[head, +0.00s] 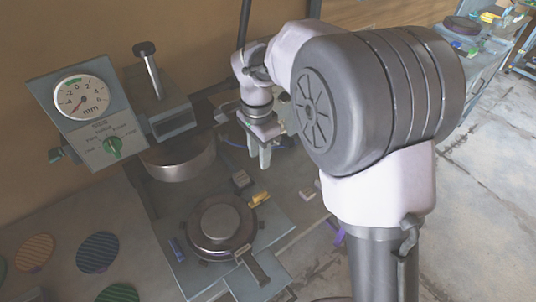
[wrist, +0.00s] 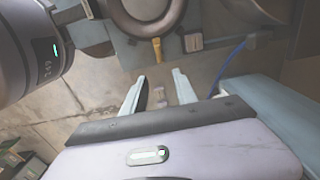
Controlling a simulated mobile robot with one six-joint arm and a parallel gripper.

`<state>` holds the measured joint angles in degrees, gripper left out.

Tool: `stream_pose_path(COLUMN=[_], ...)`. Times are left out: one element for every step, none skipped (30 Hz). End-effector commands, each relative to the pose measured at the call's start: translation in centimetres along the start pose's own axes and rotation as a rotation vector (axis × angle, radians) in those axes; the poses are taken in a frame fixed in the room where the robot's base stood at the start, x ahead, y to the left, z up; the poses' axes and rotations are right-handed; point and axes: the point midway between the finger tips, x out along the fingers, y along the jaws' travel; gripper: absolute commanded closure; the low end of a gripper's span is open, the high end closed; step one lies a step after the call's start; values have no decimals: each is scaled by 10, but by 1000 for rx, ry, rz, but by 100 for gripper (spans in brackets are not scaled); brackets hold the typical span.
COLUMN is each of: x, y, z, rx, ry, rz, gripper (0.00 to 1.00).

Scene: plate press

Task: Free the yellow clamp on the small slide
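The yellow clamp (head: 260,198) sits at the right rim of the round dark plate (head: 221,246) on the small slide (head: 186,279). In the wrist view the yellow clamp (wrist: 157,48) is a short bar beyond my fingertips, beside the round plate (wrist: 146,28). My gripper (head: 259,163) hangs above and behind the clamp, apart from it. In the wrist view my gripper (wrist: 158,84) shows two pale fingers spread apart with nothing between them. Whether the clamp is tight is not clear.
A gauge panel (head: 93,108) and the press head (head: 180,160) stand at the left. A dark block (head: 240,180) sits near the yellow clamp. A blue cable (wrist: 234,53) runs nearby. Coloured discs (head: 98,252) lie lower left.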

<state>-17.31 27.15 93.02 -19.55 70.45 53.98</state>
Motion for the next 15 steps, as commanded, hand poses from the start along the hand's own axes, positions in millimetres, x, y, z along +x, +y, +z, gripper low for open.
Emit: stream_pose_path(x=[12, 19, 31, 40, 50, 63, 72, 82, 94, 103, 112, 122, 130, 137, 145], y=[0, 1, 1, 1, 1, 1, 1, 2, 1, 1, 1, 1, 1, 1, 1], z=[0, 0, 0, 0, 0, 0, 0, 0, 0, 0, 0, 0, 0, 0, 0], rx=[0, 1, 0, -1, -2, -1, 0, -1, -2, -2, -1, -1, -1, -2, -2], ry=[-1, -2, -1, -2, -1, -2, -2, -2, -1, -1, -2, -2, -2, -2, -2], rz=[2, 2, 1, 3, 3, 2, 2, 3, 2, 2, 2, 1, 2, 1, 1], gripper=[65, 65, 65, 65, 65, 65, 65, 65, 65, 65, 65, 65, 65, 65, 65])
